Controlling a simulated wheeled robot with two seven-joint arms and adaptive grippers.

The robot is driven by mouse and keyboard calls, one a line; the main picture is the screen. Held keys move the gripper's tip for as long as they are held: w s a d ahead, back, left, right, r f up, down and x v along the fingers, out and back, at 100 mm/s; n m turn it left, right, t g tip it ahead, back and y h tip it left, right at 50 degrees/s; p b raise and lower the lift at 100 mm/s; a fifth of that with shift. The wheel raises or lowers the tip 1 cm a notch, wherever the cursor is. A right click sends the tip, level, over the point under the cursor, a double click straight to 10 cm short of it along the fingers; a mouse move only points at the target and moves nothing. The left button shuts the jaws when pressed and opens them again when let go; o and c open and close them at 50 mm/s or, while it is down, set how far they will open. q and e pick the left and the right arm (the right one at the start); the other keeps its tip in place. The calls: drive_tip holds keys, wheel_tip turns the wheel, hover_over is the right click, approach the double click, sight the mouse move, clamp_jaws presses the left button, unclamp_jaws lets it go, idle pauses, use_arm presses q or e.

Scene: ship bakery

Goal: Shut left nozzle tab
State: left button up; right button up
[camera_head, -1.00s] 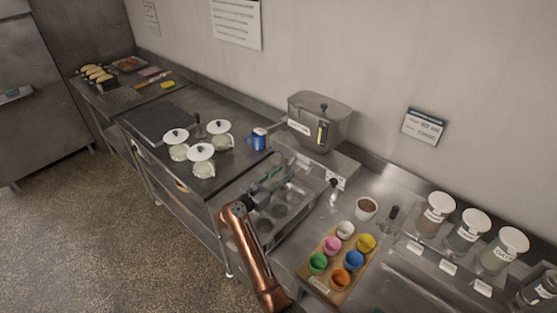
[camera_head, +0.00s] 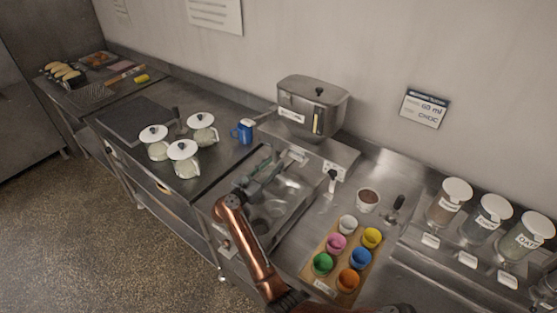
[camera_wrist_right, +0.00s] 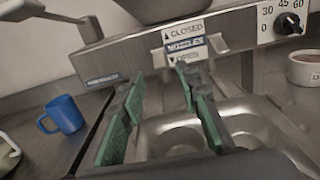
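The metal dispenser (camera_head: 313,105) stands against the wall above a sink. The right wrist view shows its front panel (camera_wrist_right: 125,52) with CLOSED, NOZZLES and OPEN labels (camera_wrist_right: 185,44). Another pale tab (camera_wrist_right: 218,44) sits just right of the labels. My right gripper (camera_wrist_right: 160,82) is open and empty below the labels, its green-padded fingers apart and touching neither tab. It also shows in the head view (camera_head: 276,168). My left gripper is out of view.
A blue mug (camera_wrist_right: 66,114) stands left of the gripper. Sink basins (camera_wrist_right: 235,112) lie beneath it. Lidded jars (camera_head: 183,158) stand on the left counter. A tray of coloured cups (camera_head: 318,284) and a brown-filled bowl (camera_head: 368,200) are on the right.

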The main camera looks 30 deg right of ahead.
sight(284, 154)
drive_tip(key=shift+x, duration=2.1)
drive_tip(key=shift+f, duration=0.1)
drive_tip(key=shift+c, duration=0.2)
clamp_jaws()
